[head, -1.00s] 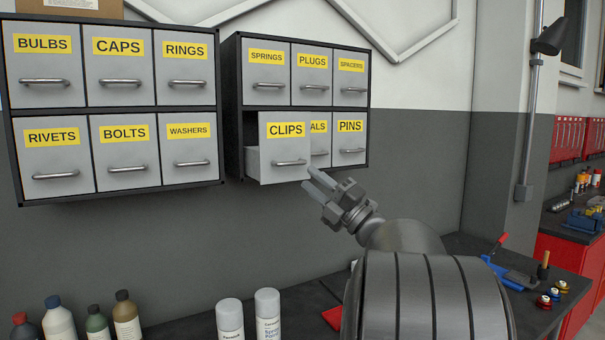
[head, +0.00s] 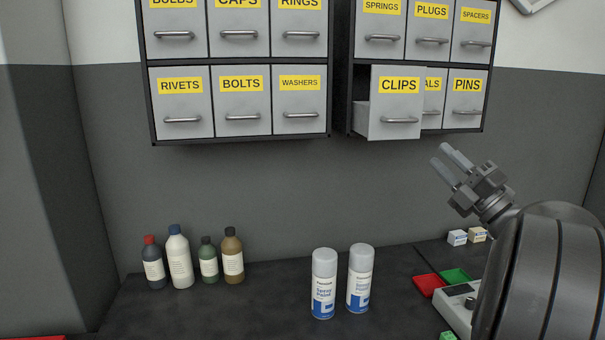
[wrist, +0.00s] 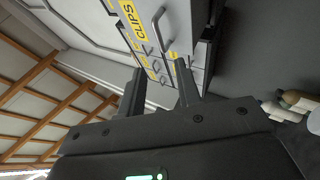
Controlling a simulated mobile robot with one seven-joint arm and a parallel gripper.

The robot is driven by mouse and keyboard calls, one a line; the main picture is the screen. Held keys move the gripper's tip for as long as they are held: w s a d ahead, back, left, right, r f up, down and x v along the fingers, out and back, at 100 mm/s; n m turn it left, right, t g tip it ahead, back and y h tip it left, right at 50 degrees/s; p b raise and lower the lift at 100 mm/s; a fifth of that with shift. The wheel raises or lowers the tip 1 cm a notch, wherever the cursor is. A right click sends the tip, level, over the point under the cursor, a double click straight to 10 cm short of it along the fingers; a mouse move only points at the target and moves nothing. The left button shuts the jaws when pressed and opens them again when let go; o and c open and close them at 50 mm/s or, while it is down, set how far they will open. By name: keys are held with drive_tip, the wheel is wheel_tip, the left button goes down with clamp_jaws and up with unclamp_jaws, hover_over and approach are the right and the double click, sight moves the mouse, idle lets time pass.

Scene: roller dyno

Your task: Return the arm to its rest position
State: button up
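My gripper (head: 448,163) is in the right half of the head view, in front of the wall and below the CLIPS drawer (head: 393,104). Its two fingers stand apart with nothing between them. The CLIPS drawer is pulled out of the right cabinet and hides part of the drawer beside it. In the wrist view my gripper (wrist: 160,85) shows its two separated fingers pointing towards the cabinet, with the CLIPS drawer (wrist: 150,22) beyond them. There is a visible gap between fingers and drawer handle in the head view.
Two spray cans (head: 324,284) and several bottles (head: 180,258) stand on the dark bench (head: 240,312). Red (head: 428,286) and green (head: 455,276) trays, a grey device and small boxes (head: 457,237) lie near my arm. The left cabinet (head: 240,137) has its drawers shut.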

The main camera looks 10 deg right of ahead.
drive_tip(key=a+f+m+g+h, duration=0.3)
drive_tip(key=a+m+h, duration=0.2)
drive_tip(key=m+h, duration=0.4)
drive_tip(key=a+f+m+g+h, duration=0.2)
drive_tip(key=a+f+m+h, duration=0.3)
drive_tip(key=m, duration=0.7)
drive_tip(key=s+a+f+m+g+y, duration=0.1)
drive_tip(key=s+a+f+m+g, duration=0.1)
drive_tip(key=s+a+f+g, duration=0.3)
drive_tip(key=s+a+f+m+g+y, duration=0.2)
drive_tip(key=s+a+f+g, duration=0.4)
drive_tip(key=s+a+f, duration=0.5)
drive_tip(key=s+f+m, duration=0.1)
drive_tip(key=s, duration=0.4)
drive_tip(key=shift+s+f, duration=0.15)
drive_tip(key=shift+f, duration=0.1)
